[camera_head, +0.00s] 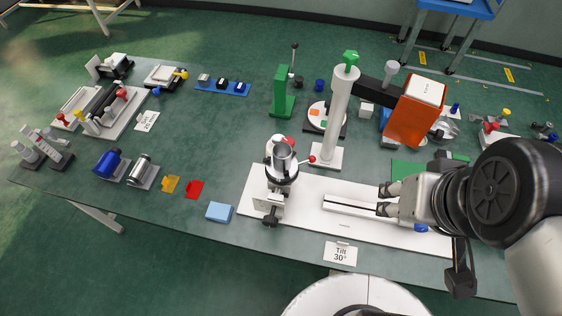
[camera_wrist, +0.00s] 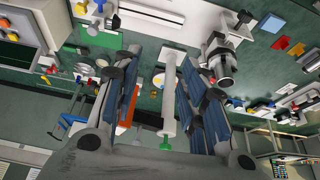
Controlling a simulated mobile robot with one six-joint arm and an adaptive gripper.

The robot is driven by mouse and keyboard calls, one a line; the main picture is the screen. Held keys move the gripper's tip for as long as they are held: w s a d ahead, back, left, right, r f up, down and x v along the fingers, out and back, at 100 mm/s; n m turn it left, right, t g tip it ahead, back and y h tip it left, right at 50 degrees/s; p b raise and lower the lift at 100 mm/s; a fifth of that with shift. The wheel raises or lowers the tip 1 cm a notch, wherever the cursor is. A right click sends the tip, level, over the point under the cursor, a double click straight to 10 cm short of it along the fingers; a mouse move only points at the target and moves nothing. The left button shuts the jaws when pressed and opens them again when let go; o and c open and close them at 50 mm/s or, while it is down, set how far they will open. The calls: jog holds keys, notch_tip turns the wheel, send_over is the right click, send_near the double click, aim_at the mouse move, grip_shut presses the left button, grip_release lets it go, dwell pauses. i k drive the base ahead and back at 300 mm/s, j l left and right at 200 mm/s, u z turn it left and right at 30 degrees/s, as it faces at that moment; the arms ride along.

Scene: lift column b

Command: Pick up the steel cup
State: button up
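The steel cup (camera_head: 284,160) is a grey metal cup held in a white and black fixture (camera_head: 270,196) at the left end of a long white base plate. In the wrist view, the fixture with the cup (camera_wrist: 226,81) shows right of the fingers. The cup's exact tilt is hard to judge. My gripper (camera_head: 384,199) is to the right of the cup, above the slotted rail of the base plate, well apart from the cup. Its two fingers are spread with nothing between them. In the wrist view, my gripper (camera_wrist: 160,58) also shows open and empty.
A white column (camera_head: 336,115) with a green top and an orange box (camera_head: 416,112) on its arm stands behind the rail. A red-knobbed lever (camera_head: 311,159) sits right of the cup. A card reading "Tilt 30°" (camera_head: 341,254) lies in front.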

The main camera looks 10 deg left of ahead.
aim_at(282, 152)
jog(key=j+z, duration=0.3)
jog(key=j, duration=0.2)
jog(key=k+j+z, duration=0.1)
jog(key=j+z, duration=0.2)
jog(key=j, duration=0.15)
jog(key=k+j+z, duration=0.15)
jog(key=j+z, duration=0.15)
jog(key=j, duration=0.15)
jog(key=k+j+z, duration=0.15)
jog(key=j+z, duration=0.15)
jog(key=j, duration=0.15)
